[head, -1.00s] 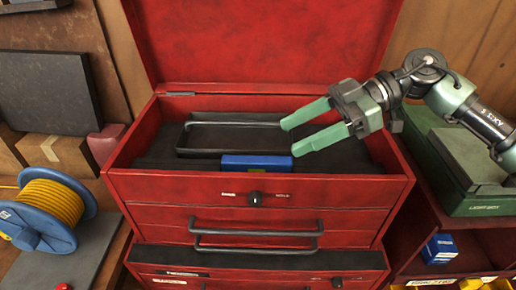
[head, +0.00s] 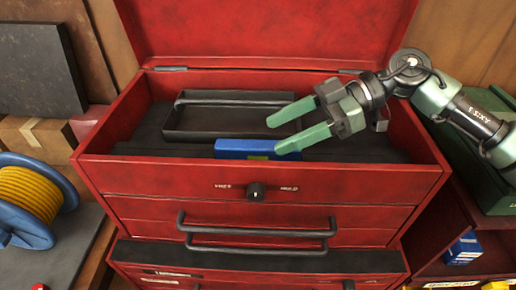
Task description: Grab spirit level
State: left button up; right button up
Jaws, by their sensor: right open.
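The spirit level is most likely the short blue block (head: 246,148) with a small yellow-green patch, lying in the open top of the red toolbox (head: 262,190), just behind its front wall. My right gripper (head: 273,137) reaches in from the right. Its two green fingers are apart, with nothing between them. The nearer fingertip is beside the right end of the blue block in the picture; I cannot tell whether it touches. The farther fingertip is over the black tray. My left gripper is not in view.
A black tray (head: 190,138) with a handle bar lies behind the blue block. The raised red lid (head: 270,35) stands at the back. A blue reel of yellow cable (head: 35,198) is at left. A green case (head: 500,200) and a shelf with small boxes are at right.

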aim_at(261, 143)
jog(key=x, duration=0.1)
jog(key=p+x, duration=0.1)
jog(key=x, duration=0.1)
jog(key=shift+s+a, duration=0.25)
jog(key=shift+s, duration=0.1)
jog(key=shift+w+a+f, duration=0.1)
jog(key=shift+a+f, duration=0.15)
jog(key=shift+f, duration=0.05)
jog(key=shift+r, duration=0.1)
grip_shut()
